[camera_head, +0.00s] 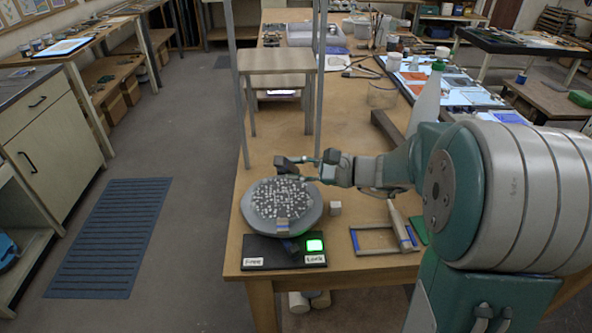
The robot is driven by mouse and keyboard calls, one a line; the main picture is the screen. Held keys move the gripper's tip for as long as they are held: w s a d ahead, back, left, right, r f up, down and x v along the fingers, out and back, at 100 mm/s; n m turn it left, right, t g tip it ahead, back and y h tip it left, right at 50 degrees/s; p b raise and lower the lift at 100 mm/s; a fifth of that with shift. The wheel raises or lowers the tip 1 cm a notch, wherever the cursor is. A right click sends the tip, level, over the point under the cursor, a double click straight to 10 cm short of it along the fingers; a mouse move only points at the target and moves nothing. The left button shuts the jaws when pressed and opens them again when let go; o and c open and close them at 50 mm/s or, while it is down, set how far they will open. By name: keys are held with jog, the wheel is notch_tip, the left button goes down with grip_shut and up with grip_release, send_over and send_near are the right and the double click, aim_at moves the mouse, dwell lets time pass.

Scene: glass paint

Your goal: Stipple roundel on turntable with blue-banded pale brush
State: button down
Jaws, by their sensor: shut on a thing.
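The turntable (311,222) is a grey disc near the table's front left corner. The roundel (278,199) on it is dark with many pale specks. A small pale block (283,226) sits at its near edge. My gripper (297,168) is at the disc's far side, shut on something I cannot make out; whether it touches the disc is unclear. A pale brush-like stick (398,222) with a bluish band near its lower end lies across a blue-and-grey frame (370,251), right of the turntable.
A dark base with "Free" (254,261) and "Lock" (315,259) labels stands in front; a green light (314,245) glows above Lock. A small pale cube (334,208) lies near the disc. A bottle (427,100) and clear jar (382,95) stand behind.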

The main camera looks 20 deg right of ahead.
jog(key=shift+r, duration=2.05)
